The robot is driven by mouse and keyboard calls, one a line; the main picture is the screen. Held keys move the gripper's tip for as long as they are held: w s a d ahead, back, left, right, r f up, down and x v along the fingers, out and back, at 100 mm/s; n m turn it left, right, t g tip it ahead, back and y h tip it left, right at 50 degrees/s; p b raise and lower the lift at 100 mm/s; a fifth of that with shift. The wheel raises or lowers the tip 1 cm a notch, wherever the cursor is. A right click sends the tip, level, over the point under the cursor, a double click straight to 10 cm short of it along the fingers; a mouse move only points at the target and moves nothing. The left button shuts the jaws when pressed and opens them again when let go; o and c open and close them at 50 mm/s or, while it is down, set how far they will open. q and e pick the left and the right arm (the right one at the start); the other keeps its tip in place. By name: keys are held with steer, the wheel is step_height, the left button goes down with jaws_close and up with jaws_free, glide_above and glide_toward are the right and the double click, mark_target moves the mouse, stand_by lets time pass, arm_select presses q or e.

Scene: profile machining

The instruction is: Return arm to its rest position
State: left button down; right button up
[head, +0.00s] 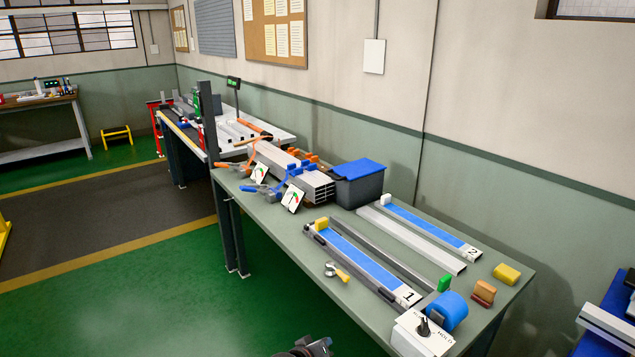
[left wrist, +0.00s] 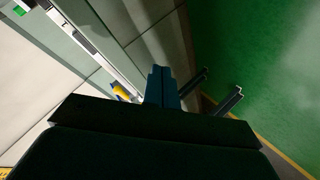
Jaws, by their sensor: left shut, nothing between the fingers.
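My left gripper (head: 308,347) shows only in part at the bottom edge of the head view. It is over the green floor, in front of the workbench (head: 285,262) and apart from it. In the left wrist view its two dark fingers (left wrist: 162,88) lie together, shut with nothing between them. Most of the left arm is out of the head view. My right gripper is in neither view.
The green floor (head: 250,310) left of the bench is clear.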

arm_select(q)
steer(key=s+a+f+m+g+y, duration=0.1)
steer(key=s+a+f, duration=0.5)
steer(key=s, duration=0.6)
steer(key=s+a+f+m+g+y, duration=0.2)
steer(key=s+a+f+g, duration=0.3)
steer(key=s+f, duration=0.4)
steer(key=s+a+f+m+g+y, duration=0.1)
steer(key=s+a+f, duration=0.5)
steer(key=s, duration=0.9)
step_height(320, 180, down, 2)
steer(key=shift+s+a+f+g+y, duration=0.15)
steer(key=shift+s+a+g+y, duration=0.25)
steer(key=shift+g+y, duration=0.55)
